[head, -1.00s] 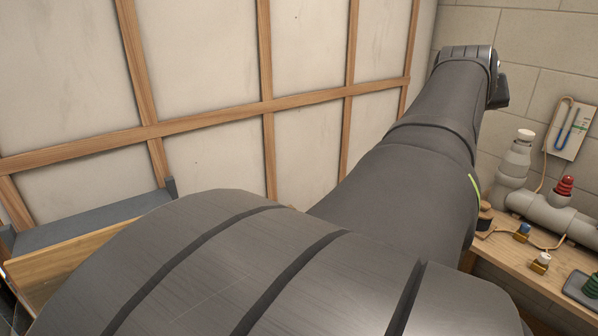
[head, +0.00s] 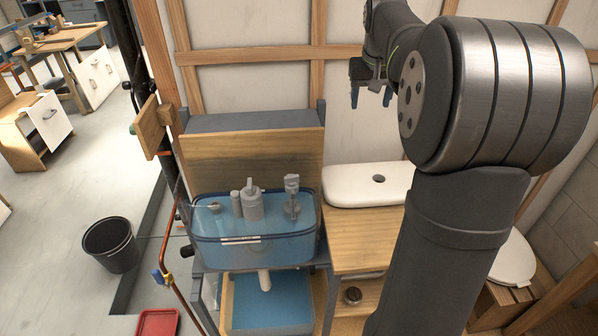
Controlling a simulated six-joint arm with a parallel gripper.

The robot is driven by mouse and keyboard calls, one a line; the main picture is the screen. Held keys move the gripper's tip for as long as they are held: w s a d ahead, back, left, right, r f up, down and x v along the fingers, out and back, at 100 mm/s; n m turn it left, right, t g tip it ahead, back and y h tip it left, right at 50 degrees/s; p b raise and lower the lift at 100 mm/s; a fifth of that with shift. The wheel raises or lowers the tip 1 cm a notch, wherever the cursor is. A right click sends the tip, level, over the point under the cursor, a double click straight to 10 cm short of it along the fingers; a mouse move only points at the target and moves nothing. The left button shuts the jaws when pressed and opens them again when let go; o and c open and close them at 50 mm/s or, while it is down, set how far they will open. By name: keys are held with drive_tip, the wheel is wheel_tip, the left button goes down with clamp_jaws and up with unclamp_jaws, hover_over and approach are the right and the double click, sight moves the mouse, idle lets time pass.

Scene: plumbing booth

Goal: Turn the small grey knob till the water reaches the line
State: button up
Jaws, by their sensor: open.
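A clear tank (head: 302,250) of blue water stands on a grey frame at the centre of the head view. A short white line (head: 240,239) marks its front wall. The water surface looks close to the line; I cannot tell its exact level. Inside are a grey fill valve (head: 292,197) at the right and a grey flush unit (head: 251,204) in the middle. A small round grey part (head: 214,207) sits at the left; I cannot tell which part is the small knob. My gripper (head: 371,95) is open and empty, above and to the right of the tank, fingers downward.
A wooden board (head: 240,155) stands behind the tank. A copper pipe (head: 176,270) with a blue-handled valve runs along the left. A black bucket (head: 110,246) stands on the floor.

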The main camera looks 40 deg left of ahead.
sight(291, 177)
drive_tip(key=s+a+f+n+g+h, duration=0.1)
drive_tip(key=s+a+f+n, duration=0.15)
drive_tip(key=s+a, duration=0.45)
drive_tip(key=s+a+f+n+g+h, duration=0.1)
drive_tip(key=s+a+f+g, duration=0.15)
drive_tip(key=s+a, duration=0.45)
drive_tip(key=shift+m+t, duration=0.25)
drive_tip(key=shift+t, duration=0.1)
drive_tip(key=f, duration=1.7)
drive_tip(key=shift+w+d+f, duration=0.15)
drive_tip(key=shift+d, duration=0.1)
drive_tip(key=c, duration=1)
drive_tip(key=shift+n, duration=2)
drive_tip(key=o, duration=1)
